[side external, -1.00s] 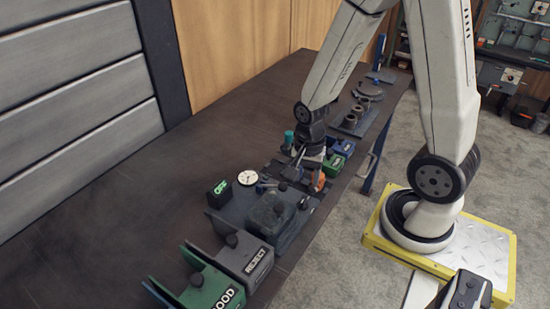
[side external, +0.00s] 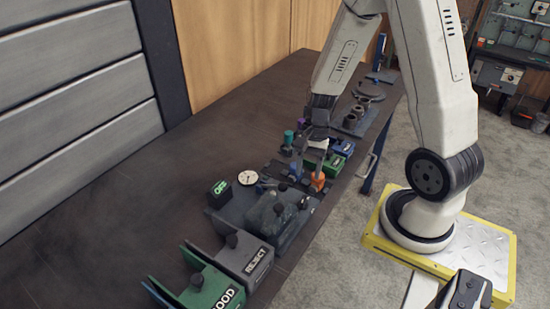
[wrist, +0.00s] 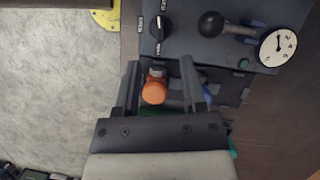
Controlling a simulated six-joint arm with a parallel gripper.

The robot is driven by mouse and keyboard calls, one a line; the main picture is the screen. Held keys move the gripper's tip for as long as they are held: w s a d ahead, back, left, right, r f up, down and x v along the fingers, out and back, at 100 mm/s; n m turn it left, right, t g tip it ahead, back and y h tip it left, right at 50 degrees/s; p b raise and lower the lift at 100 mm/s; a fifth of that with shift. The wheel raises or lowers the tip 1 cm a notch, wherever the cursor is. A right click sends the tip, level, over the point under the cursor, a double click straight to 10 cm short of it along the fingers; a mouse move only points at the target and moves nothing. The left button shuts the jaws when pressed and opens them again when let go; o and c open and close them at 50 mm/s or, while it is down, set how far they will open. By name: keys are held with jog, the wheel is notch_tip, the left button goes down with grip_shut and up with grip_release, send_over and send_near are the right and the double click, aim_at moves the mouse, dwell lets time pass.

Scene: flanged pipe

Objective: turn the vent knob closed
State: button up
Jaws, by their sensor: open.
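An orange round knob (wrist: 154,91) on a short metal fitting shows in the wrist view, between my gripper's two fingers. It also shows in the side view (side external: 317,181), at the right side of the fixture. A black knob with a white pointer line (wrist: 160,28) sits on the dark panel beyond the fingertips. No label shows which of these is the vent knob. My gripper (wrist: 161,72) is open and holds nothing. In the side view my gripper (side external: 310,162) points down above the fixture. I cannot tell whether a finger touches the orange knob.
The grey REJECT bin (side external: 243,258) and green GOOD bin (side external: 208,288) stand in front. The bench's left part is clear.

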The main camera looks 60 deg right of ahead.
aim_at(303, 199)
jog(key=shift+x, duration=3.8)
grip_shut()
